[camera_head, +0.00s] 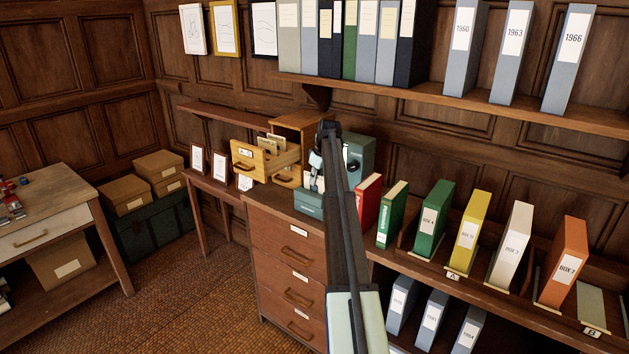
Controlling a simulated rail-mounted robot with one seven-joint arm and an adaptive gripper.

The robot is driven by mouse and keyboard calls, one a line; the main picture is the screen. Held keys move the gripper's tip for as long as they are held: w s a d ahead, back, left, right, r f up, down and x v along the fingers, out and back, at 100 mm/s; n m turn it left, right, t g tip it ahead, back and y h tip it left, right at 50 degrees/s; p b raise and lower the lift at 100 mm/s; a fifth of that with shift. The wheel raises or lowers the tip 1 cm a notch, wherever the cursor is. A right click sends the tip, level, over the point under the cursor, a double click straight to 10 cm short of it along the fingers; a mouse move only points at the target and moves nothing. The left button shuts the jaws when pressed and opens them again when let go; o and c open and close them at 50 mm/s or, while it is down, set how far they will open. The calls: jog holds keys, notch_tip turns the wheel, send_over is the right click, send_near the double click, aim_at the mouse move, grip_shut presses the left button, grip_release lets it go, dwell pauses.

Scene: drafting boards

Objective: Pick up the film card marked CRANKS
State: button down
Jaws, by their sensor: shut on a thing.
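An open wooden drawer (251,166), labelled on its front, sticks out of a small wooden cabinet (297,123) on top of the brown drawer chest. Several pale cards (272,144) stand upright inside it. My gripper (317,183) is at the end of my arm, to the right of the open drawer, over the teal box. It is small and partly covered by my arm. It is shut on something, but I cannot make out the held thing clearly. No CRANKS marking is legible in this view.
A teal metal box (309,204) with a pulled-out front stands under my gripper. The brown chest (287,236) supports it. Red and green binders (367,200) stand close to the right. A shelf (450,87) of binders overhangs behind. Open floor lies front left.

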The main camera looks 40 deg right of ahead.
jog(key=shift+r, duration=0.1)
notch_tip(320, 180, up, 12)
jog(key=p, duration=0.4)
dwell(0.9)
